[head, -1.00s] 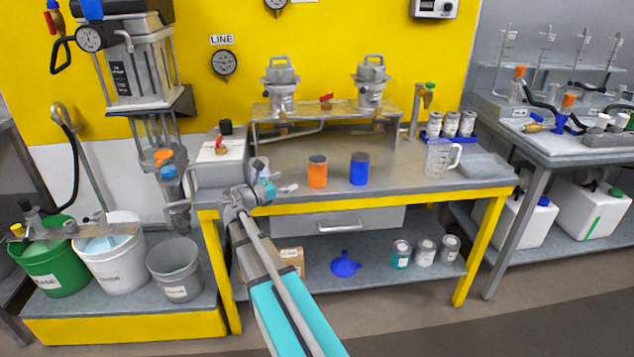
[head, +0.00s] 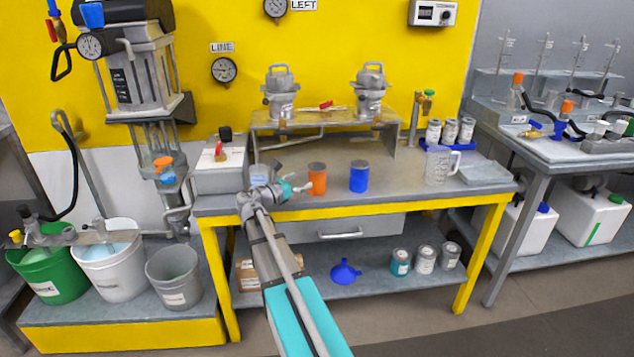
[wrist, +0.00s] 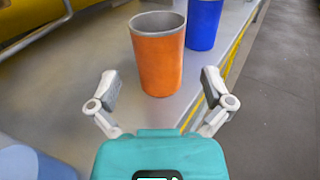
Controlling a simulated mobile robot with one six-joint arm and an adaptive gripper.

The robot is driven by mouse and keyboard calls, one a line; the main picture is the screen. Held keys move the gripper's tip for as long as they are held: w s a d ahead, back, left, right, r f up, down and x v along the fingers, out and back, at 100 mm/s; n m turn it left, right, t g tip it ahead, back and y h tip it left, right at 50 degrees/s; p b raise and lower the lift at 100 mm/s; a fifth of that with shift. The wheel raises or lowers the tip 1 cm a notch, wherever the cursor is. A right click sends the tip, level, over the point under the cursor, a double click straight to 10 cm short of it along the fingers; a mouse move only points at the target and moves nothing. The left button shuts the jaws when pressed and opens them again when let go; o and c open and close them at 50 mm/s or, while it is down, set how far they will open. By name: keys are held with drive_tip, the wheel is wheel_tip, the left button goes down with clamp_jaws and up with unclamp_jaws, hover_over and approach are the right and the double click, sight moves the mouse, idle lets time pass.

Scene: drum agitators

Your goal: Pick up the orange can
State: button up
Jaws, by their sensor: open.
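The orange can (head: 317,181) stands upright on the grey bench top (head: 400,172), near its front edge. In the wrist view the orange can (wrist: 158,58) stands straight ahead, just beyond and between my open fingers. My gripper (head: 303,188) is close to the left side of the can in the head view. The wrist view shows my gripper (wrist: 158,90) spread wide with nothing between its fingertips. The can's rim is grey and it looks open at the top.
A blue can (head: 359,177) stands just right of the orange one, and behind it in the wrist view (wrist: 203,22). A clear jug (head: 437,165) stands farther right. A grey box (head: 219,168) is at the bench's left end. A raised shelf (head: 325,118) stands behind.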

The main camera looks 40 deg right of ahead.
sight(318, 172)
drive_tip(key=shift+w+d, duration=0.1)
drive_tip(key=shift+d, duration=1.25)
drive_tip(key=shift+w+d+f, duration=0.1)
drive_tip(key=shift+w+d, duration=0.05)
drive_tip(key=shift+d, duration=1.15)
drive_tip(key=shift+w+d, duration=0.15)
drive_tip(key=shift+d, duration=1.15)
drive_tip(key=c, duration=0.8)
